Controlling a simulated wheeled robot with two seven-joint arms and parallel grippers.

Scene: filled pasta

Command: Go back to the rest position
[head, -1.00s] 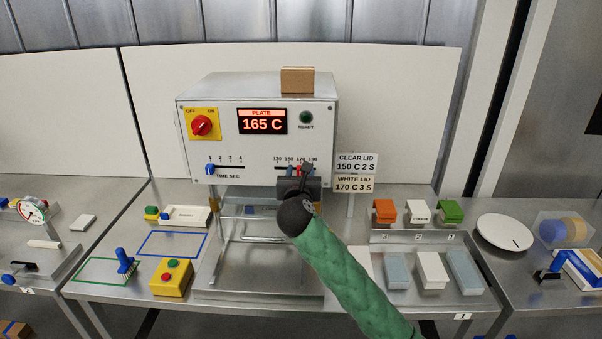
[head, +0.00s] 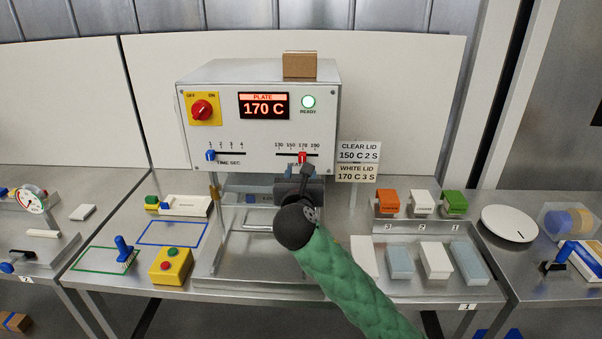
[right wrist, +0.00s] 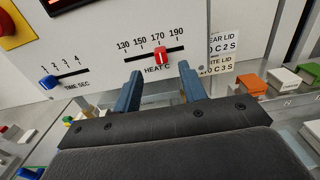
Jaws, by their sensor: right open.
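My right gripper (right wrist: 160,88) is open and empty in front of the sealing machine (head: 260,120); in the head view the gripper (head: 304,172) is just below the heat slider. The red heat slider (right wrist: 160,56) stands at 170, between the two fingertips in the right wrist view, with no grip visible on it. The plate display (head: 264,106) reads 170 C and the READY lamp (head: 308,102) is lit pale green. The blue time slider (head: 210,155) is at 1. My green right arm comes in from below. My left gripper is not in view.
A rack (head: 421,230) with orange, white and green blocks stands right, with pale boxes in front. A yellow button box (head: 171,266) and blue-handled tool (head: 123,250) stand left. A brown box (head: 299,65) sits on top of the machine.

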